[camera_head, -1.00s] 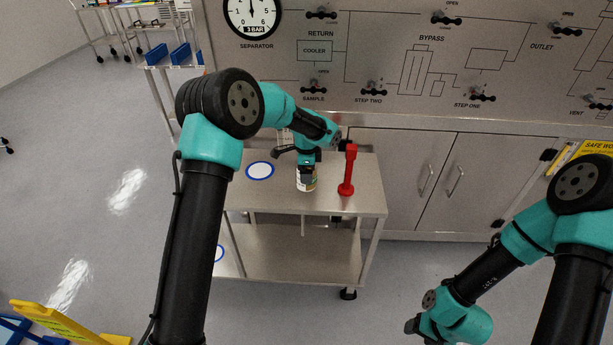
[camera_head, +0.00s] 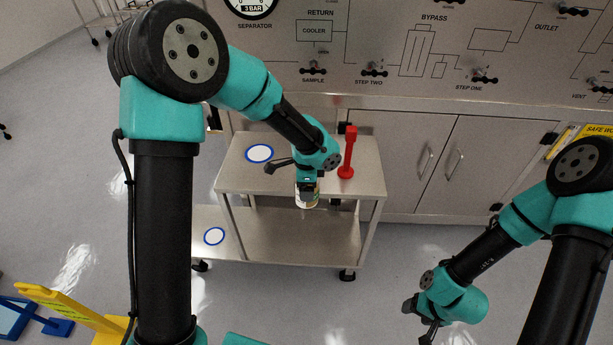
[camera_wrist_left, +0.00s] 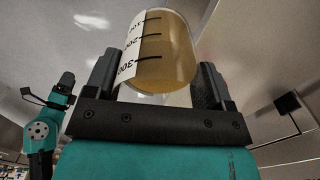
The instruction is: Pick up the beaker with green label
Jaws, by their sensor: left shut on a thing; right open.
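My left gripper (camera_head: 307,184) is shut on a beaker (camera_head: 306,198), in front of the front edge of the steel cart's top. In the left wrist view the beaker (camera_wrist_left: 165,52) sits between the two fingers (camera_wrist_left: 155,82). It is a clear vessel with tan contents and a white scale strip with black marks. The gripper hides part of it in the head view, and its label colour is hard to tell. My right gripper (camera_head: 428,322) is at the lower right, open and empty, away from the cart.
The steel cart (camera_head: 352,190) has a red upright stand (camera_head: 348,155) on top and a blue-ringed white disc (camera_head: 259,153). Another ringed disc (camera_head: 214,236) lies on a lower shelf to the left. A panel with valves (camera_head: 400,50) is behind. Yellow sign (camera_head: 70,312) lies lower left.

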